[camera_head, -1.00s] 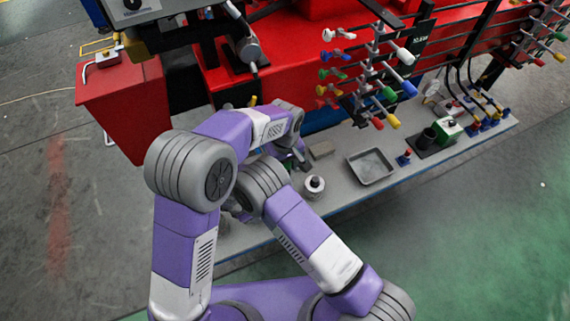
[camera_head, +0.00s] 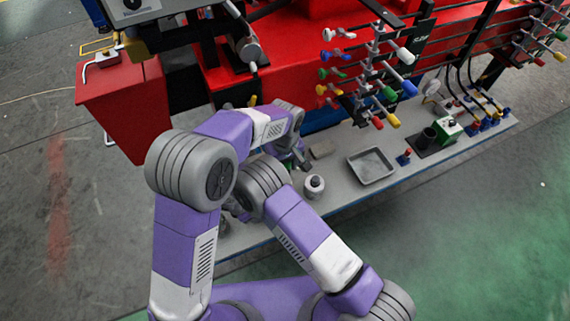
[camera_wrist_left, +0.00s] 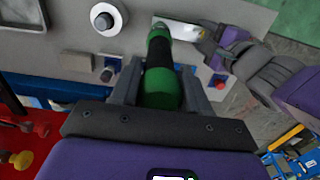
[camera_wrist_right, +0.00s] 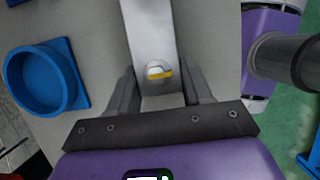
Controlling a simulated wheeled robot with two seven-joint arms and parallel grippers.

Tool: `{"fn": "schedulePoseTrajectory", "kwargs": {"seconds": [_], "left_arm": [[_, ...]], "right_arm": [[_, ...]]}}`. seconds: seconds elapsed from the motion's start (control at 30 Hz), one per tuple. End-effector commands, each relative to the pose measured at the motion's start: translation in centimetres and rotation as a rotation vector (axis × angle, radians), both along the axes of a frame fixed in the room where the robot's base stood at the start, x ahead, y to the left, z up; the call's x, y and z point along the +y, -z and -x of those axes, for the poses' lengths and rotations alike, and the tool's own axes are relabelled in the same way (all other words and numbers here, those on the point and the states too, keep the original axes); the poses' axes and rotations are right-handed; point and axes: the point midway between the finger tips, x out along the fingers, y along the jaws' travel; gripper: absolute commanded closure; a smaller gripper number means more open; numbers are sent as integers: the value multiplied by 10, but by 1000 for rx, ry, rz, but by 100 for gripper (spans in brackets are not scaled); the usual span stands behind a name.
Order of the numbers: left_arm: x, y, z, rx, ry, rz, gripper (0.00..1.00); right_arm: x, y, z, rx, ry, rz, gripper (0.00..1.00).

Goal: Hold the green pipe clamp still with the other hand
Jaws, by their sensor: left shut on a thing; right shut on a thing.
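The green pipe clamp, as I take it, is the green piece with a black upper part (camera_wrist_left: 161,82) in the left wrist view. My left gripper (camera_wrist_left: 158,92) is shut around its green body, a finger on each side. In the right wrist view my right gripper (camera_wrist_right: 162,88) is shut on a pale metal bar (camera_wrist_right: 150,30) with a white and yellow mark, seemingly the same one. In the head view my arms mostly hide both grippers and the clamp.
A grey ledge (camera_head: 335,204) runs along the red machine (camera_head: 285,70). Coloured valve handles (camera_head: 385,92) stick out above. A blue round holder (camera_wrist_right: 40,78) lies left of my right gripper.

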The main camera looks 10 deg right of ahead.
Motion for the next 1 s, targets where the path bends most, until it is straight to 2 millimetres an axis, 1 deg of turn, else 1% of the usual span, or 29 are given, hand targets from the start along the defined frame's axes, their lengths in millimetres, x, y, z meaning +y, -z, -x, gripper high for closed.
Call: {"fn": "schedulePoseTrajectory", "kwargs": {"seconds": [0.8,1.0], "left_arm": [[-1,0,-1,-3,0,2,100],[-1,-10,-1,-4,0,3,100]], "right_arm": [[0,-1,-1,-1,0,0,92],[0,-1,0,-1,0,0,92]]}}
